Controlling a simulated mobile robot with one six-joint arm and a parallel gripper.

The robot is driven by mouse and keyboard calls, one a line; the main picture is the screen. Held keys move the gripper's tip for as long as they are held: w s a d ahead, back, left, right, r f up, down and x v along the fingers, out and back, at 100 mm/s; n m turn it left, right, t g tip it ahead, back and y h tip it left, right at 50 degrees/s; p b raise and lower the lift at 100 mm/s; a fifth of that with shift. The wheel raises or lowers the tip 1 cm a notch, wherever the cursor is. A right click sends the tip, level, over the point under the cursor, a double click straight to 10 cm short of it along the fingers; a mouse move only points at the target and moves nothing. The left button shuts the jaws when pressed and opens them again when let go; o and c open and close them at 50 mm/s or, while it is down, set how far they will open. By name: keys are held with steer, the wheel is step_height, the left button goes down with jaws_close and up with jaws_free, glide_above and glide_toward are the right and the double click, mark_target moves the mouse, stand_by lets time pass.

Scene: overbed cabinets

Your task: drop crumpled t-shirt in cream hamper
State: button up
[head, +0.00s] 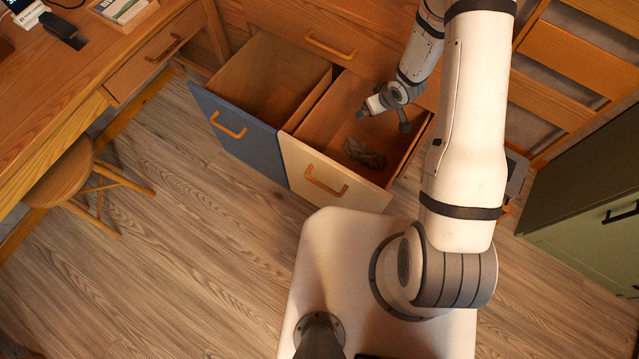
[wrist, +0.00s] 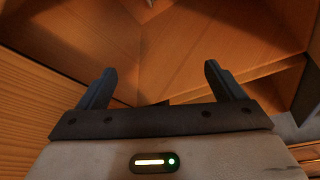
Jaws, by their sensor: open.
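The cream hamper (head: 334,181) is a pull-out bin with a cream front and a wooden handle, standing open. A crumpled grey-brown cloth, which looks like the t-shirt (head: 365,153), lies inside it on the bottom, near the front. My gripper (head: 383,121) is over the back part of the cream hamper, apart from the cloth. In the wrist view my gripper (wrist: 158,76) has its two fingers spread with nothing between them. Wooden inner walls lie beyond them. A small pale patch shows at the top edge of that view, too cut off to identify.
A blue-fronted bin (head: 241,137) stands open and looks empty, left of the cream hamper. A desk (head: 85,60) and a stool (head: 62,183) are at the left. A green cabinet (head: 590,235) is at the right. The floor at the lower left is clear.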

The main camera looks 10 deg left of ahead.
steer(key=p+v, duration=0.2)
steer(key=v, duration=0.5)
steer(key=shift+s+r, duration=0.2)
steer(key=shift+r, duration=0.15)
steer(key=shift+d, duration=0.1)
steer(key=s+d+r+m+h+p, duration=0.15)
steer(key=d+r, duration=0.25)
steer(key=r, duration=0.6)
steer(key=s+d+r+m+h+p, duration=0.15)
steer(key=d+r, duration=0.25)
steer(key=r, duration=0.7)
steer(key=s+r+m+p, duration=0.2)
steer(key=s+r+m, duration=0.2)
steer(key=s+r, duration=1.2)
steer(key=shift+s+r+m+g, duration=0.15)
steer(key=shift+s+m+g, duration=0.2)
steer(key=shift+s, duration=0.3)
steer(key=shift+s+r, duration=0.1)
steer(key=shift+s, duration=0.3)
steer(key=shift+c, duration=0.2)
